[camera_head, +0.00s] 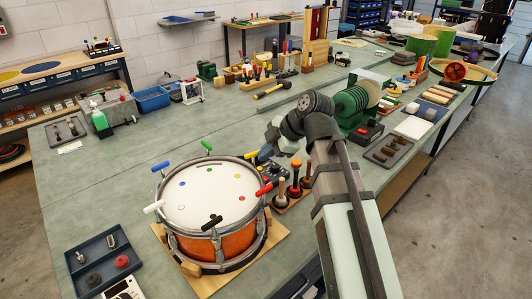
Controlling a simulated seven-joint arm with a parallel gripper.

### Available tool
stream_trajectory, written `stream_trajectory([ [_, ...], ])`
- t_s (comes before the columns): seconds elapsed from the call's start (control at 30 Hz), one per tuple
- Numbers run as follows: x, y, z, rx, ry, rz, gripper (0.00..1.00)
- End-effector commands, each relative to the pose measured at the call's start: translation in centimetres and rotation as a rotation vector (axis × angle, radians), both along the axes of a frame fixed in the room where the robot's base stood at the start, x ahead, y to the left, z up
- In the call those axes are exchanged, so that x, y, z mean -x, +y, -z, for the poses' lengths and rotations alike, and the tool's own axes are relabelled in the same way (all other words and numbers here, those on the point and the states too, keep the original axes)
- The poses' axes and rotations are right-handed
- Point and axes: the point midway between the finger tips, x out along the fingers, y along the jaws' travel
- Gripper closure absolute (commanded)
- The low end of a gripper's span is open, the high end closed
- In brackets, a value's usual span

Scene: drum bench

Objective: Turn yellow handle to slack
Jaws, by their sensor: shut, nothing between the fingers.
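The drum (230,243) has an orange shell and a white head (196,196) with coloured dots, and stands upright on a wooden board (281,233). Coloured T-handles stand around its rim. The yellow handle (250,155) shows at the rim's back right, small and partly hidden by my gripper. My gripper (261,159) is at the drum's right side, close beside the yellow handle. Its jaws are shut and empty. I cannot tell whether it touches the handle. The fingertips are small and hard to make out.
Near my gripper are the red handle (266,189) and a rack of wooden-handled tools (295,180). The green handle (206,147), blue handle (160,167), white handle (153,207) and black handle (212,222) ring the drum. A dark tray (86,246) lies at front left.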

Motion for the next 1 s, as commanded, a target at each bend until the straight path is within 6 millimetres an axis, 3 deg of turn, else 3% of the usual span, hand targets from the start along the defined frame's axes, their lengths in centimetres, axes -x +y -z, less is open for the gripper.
stream_trajectory([
  [1.0, -1.04, -0.26, -0.02, 0.001, -0.003, 0.003, 1.00],
])
